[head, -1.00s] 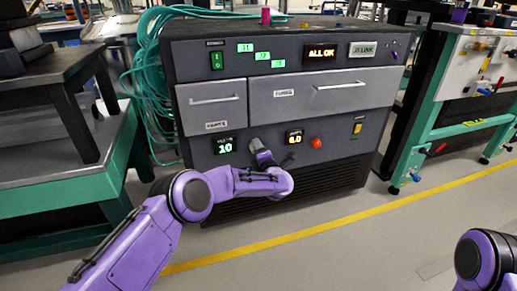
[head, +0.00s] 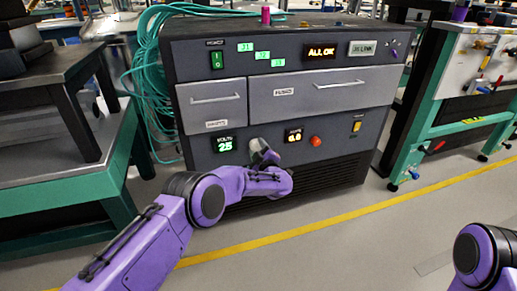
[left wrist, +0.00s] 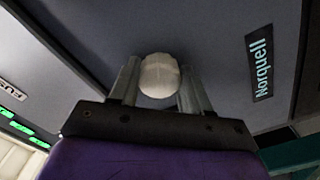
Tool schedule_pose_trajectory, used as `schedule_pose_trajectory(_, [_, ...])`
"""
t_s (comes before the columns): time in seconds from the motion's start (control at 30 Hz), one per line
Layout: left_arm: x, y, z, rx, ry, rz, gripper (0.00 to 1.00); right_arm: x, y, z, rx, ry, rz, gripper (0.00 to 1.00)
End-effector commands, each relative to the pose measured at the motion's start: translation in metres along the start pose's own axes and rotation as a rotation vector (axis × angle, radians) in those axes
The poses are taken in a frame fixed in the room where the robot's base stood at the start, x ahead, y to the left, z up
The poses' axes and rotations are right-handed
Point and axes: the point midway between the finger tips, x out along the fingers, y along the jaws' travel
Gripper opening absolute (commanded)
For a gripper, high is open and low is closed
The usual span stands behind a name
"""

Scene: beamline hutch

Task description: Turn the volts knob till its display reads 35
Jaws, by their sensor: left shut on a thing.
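The volts display (head: 224,145) on the lower front of the dark grey cabinet reads 25 in green-white digits. My left gripper (head: 260,150) is at the panel just right of this display. In the left wrist view, its two fingers are shut on a pale round knob, the volts knob (left wrist: 159,75), one finger on each side. In the head view the gripper mostly hides the knob. My right gripper is out of view; only a part of my right arm shows at the lower right.
A second display (head: 294,136) and a red button (head: 315,141) sit right of the knob. Two drawers with bar handles are above. A green-framed table (head: 60,180) stands left and teal cables hang beside the cabinet. The floor in front is clear, with a yellow line (head: 300,231).

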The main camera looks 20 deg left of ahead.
Motion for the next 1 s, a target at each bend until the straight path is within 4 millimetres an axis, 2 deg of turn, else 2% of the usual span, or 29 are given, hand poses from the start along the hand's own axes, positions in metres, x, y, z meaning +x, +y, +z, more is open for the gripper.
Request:
schedule_pose_trajectory(0.5, [0.0022, 0.002, -0.0037, 0.408, 0.006, 0.006, 0.17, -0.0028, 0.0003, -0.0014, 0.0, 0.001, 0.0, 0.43])
schedule_pose_trajectory(1.0, [0.0024, 0.0015, -0.004, 0.542, 0.007, 0.005, 0.17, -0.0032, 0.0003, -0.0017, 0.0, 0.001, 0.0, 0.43])
